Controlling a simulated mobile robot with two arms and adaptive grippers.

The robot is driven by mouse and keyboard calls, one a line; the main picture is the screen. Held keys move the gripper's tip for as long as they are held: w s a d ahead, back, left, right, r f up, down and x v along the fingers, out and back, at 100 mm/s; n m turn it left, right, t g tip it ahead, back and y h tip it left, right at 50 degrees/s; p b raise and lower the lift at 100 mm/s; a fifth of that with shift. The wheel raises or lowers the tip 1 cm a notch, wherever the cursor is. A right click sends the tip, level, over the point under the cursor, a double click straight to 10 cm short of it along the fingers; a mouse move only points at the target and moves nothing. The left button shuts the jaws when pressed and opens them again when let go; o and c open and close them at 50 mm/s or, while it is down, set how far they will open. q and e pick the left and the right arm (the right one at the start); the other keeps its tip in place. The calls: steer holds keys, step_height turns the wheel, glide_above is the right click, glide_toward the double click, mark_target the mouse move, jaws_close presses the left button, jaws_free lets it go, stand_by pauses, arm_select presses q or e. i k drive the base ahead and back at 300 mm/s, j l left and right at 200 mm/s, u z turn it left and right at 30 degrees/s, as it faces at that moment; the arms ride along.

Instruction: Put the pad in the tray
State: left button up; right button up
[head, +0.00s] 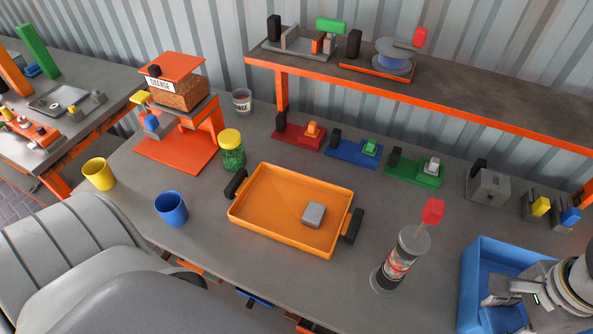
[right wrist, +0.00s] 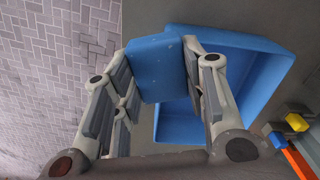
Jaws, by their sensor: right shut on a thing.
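The orange tray (head: 252,232) with black handles lies on the grey bench in the middle of the head view. A small grey block (head: 313,214) rests inside its right part. My right gripper (head: 502,292) is over the blue bin at the lower right of the head view. In the right wrist view, my right gripper (right wrist: 160,85) is shut on a flat blue pad (right wrist: 158,65), held between its fingers, with the blue bin behind it. In the head view I cannot tell the pad from the blue bin. My left gripper is not in view.
The blue bin (head: 480,256) stands at the right. A clear cylinder with a red top (head: 401,262) stands between it and the tray. Blue (head: 171,208) and yellow cups (head: 98,173) and a green jar (head: 231,155) are left of the tray. An orange-edged shelf (head: 430,92) overhangs the back.

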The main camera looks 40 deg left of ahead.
mark_target(272, 201)
steer(key=j+z, duration=0.1)
steer(key=z, duration=0.35)
steer(key=k+j+z, duration=0.1)
steer(key=z, duration=0.4)
steer(key=k+j+z, duration=0.25)
steer(key=z, duration=0.2)
steer(key=u, duration=0.45)
steer(key=k+j+u, duration=0.1)
steer(key=u, duration=0.35)
steer(key=j+u, duration=0.15)
steer(key=u, duration=0.35)
steer(key=k+j+u, duration=0.1)
steer(key=u, duration=0.35)
steer(key=j+u, duration=0.15)
steer(key=u, duration=0.3)
